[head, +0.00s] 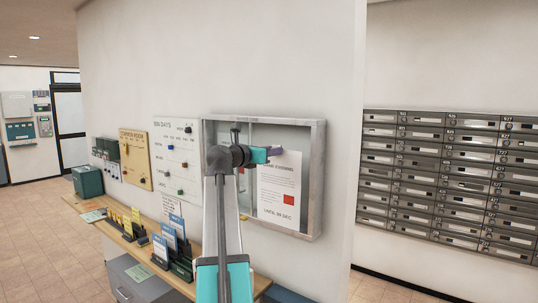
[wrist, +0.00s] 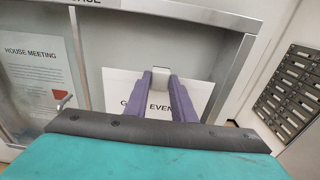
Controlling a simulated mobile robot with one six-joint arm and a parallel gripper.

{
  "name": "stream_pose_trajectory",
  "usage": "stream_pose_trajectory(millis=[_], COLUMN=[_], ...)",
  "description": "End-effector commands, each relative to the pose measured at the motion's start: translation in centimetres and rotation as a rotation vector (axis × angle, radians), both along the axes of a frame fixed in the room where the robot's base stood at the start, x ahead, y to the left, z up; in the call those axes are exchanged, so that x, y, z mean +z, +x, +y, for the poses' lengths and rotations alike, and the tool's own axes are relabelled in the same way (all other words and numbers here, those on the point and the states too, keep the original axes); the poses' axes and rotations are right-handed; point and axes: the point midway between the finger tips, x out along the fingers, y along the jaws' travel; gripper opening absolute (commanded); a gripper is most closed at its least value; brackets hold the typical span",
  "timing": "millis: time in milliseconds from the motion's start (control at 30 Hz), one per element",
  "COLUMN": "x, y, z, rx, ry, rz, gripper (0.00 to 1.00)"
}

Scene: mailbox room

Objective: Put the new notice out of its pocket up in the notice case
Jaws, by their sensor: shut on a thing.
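My gripper (head: 274,153) is shut on the top of a white notice (head: 280,195) with dark print and a red square. The purple fingers (wrist: 162,98) close on a pale grey tab at its top edge in the wrist view, where part of a heading shows on the notice (wrist: 125,88). The notice hangs upright before the right part of the grey-framed notice case (head: 318,180). Whether it touches the back panel I cannot tell. A "HOUSE MEETING" sheet (wrist: 35,75) shows in the case's left part. I cannot make out the notice's pocket.
A wooden shelf (head: 130,240) below holds several card stands (head: 170,250) and a green box (head: 88,180). Boards (head: 135,158) hang left of the case. Grey mailboxes (head: 450,180) fill the wall at right. A small knob (wrist: 65,102) shows near the sheet.

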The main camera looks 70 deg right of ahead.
Motion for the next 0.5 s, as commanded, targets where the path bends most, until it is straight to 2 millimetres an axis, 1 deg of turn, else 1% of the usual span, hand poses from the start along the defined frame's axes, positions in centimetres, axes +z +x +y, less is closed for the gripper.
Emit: stream_pose_trajectory(millis=[33, 467, 500], x=[0.0, -0.1, 0.2], y=[0.0, -0.8, -0.8], z=[-0.4, -3.2, -3.4], rx=[0.0, 0.0, 0.0], ry=[-0.001, 0.0, 0.0], rz=[0.0, -0.001, 0.0], gripper=[0.03, 0.03, 0.03])
